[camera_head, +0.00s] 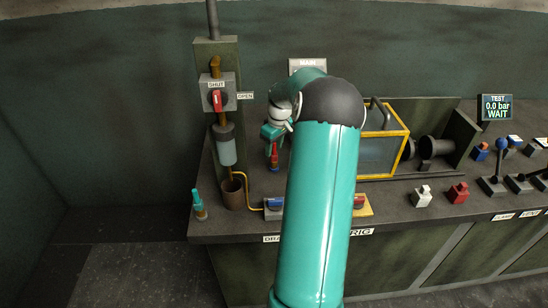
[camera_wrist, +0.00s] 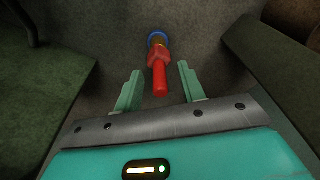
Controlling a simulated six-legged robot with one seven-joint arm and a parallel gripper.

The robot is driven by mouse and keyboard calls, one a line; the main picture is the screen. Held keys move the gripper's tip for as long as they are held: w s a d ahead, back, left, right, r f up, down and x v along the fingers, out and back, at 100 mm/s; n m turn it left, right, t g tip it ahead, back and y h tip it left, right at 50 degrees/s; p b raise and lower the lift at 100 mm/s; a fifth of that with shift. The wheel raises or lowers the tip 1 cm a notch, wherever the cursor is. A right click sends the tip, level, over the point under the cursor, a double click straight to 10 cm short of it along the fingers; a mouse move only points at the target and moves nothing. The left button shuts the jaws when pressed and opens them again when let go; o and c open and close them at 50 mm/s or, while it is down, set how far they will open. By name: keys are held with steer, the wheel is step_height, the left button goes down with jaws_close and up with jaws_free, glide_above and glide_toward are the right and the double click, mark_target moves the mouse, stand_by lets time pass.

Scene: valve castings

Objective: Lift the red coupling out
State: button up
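An upright red piece (camera_head: 274,160) with a narrow red stem stands on the bench; the wrist view shows it (camera_wrist: 158,72) with a yellow band and round blue base. I take it for the red coupling, but cannot be sure. My gripper (camera_head: 273,139) is just above it in the head view. In the wrist view my gripper (camera_wrist: 159,70) is open, with the red stem showing between its two pale green fingers and no finger touching it. Another red part (camera_head: 359,201) shows at the bench front, partly hidden by my arm.
A teal-topped piece (camera_head: 199,205) and a brown cup (camera_head: 233,194) stand on the left. The post (camera_head: 203,125) carries a red valve handle. A yellow-framed box (camera_head: 383,150) is right of my arm. White (camera_head: 422,196) and red (camera_head: 457,193) castings sit farther right. The test display (camera_head: 497,107) reads WAIT.

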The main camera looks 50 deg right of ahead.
jaws_close()
steer(key=shift+r, duration=0.2)
steer(key=shift+r, duration=0.2)
steer(key=r, duration=0.3)
steer(key=shift+s+a+r, duration=0.15)
steer(key=shift+a, duration=0.05)
steer(key=s+a+r, duration=0.7)
steer(key=a+r, duration=0.2)
steer(key=a, duration=0.2)
steer(key=shift+s, duration=0.4)
steer(key=shift+d+f, duration=0.1)
